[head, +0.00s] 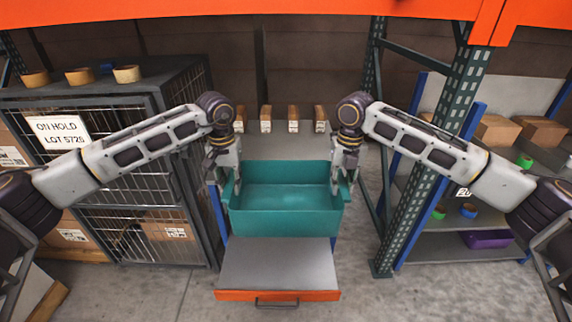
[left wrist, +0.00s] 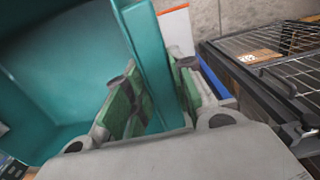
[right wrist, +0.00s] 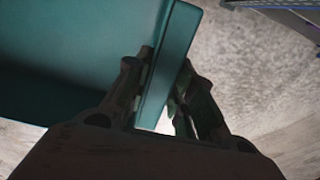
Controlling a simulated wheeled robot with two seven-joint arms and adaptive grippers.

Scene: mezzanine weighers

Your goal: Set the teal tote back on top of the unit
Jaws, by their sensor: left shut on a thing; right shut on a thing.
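The teal tote (head: 285,222) is an open, empty box in the middle of the head view, held roughly level between my two grippers. My left gripper (head: 226,180) is shut on the tote's left wall; in the left wrist view its fingers (left wrist: 150,105) pinch the teal wall (left wrist: 150,60) from both sides. My right gripper (head: 342,182) is shut on the right wall; its fingers (right wrist: 160,100) straddle that wall (right wrist: 168,60) in the right wrist view. The unit (head: 290,146) has a grey top behind the tote. Whether the tote touches the unit is hidden.
Several small cartons (head: 266,119) stand in a row along the back of the unit. An orange-fronted drawer (head: 277,296) sticks out below the tote. A wire cage (head: 130,180) stands at left, a green rack post (head: 427,150) and shelving at right.

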